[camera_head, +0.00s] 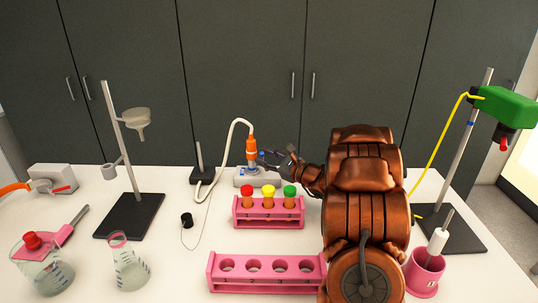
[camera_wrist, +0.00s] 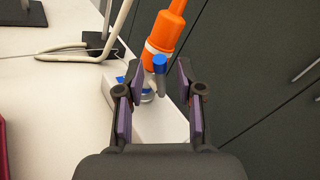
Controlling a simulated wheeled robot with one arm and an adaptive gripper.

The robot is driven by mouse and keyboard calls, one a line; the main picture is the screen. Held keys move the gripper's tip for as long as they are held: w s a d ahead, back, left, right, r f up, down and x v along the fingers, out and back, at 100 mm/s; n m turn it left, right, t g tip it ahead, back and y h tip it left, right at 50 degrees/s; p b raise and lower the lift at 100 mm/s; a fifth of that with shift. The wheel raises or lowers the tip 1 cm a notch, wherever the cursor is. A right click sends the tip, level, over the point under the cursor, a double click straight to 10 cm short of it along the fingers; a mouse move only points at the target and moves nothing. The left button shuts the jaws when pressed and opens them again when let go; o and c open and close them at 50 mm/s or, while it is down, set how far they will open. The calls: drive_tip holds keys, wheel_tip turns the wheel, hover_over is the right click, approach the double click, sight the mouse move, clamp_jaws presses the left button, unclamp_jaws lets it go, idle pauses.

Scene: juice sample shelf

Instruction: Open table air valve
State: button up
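The table air valve is a white block (camera_head: 245,177) at the back centre of the table. An orange fitting (camera_head: 251,148) with a cream hose stands upright on it. In the wrist view the orange fitting (camera_wrist: 160,40) is at the top, and a small grey lever with a blue cap (camera_wrist: 159,63) stands in front of it. My gripper (camera_head: 268,157) is just right of the fitting. In the wrist view my gripper (camera_wrist: 156,84) is open, with the lever in the gap between its purple-padded fingers. I cannot tell whether a finger touches it.
A pink rack (camera_head: 268,218) with three capped tubes stands in front of the valve, and an empty pink rack (camera_head: 266,285) is nearer. Another grey valve with a red handle (camera_head: 52,180) is far left. Lab stands (camera_head: 130,217) flank both sides. Dark cabinets (camera_head: 240,70) are behind.

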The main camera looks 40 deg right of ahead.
drive_tip(key=shift+w, duration=0.25)
clamp_jaws()
idle(0.6)
